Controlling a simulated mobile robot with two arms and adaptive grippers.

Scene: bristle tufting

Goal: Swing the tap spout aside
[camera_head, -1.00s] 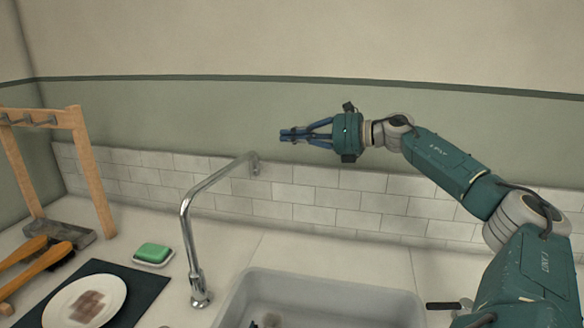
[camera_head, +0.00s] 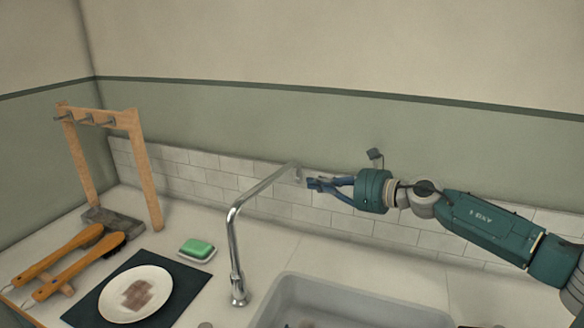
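The chrome tap (camera_head: 234,245) stands upright on the counter behind the left end of the sink. Its spout (camera_head: 263,189) bends over and runs up and right in the picture, ending near the tiled wall. My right gripper (camera_head: 313,184) comes in from the right. Its blue fingers meet at the tips and look shut, with nothing seen between them. The tips are just right of the spout's end; I cannot tell whether they touch it. My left gripper is out of view.
The grey sink (camera_head: 350,293) lies below my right arm. Left of the tap are a green soap on a dish (camera_head: 197,249), a white plate (camera_head: 160,301) on a dark mat (camera_head: 190,284), wooden-handled brushes (camera_head: 62,252) and a wooden hook rack (camera_head: 147,180).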

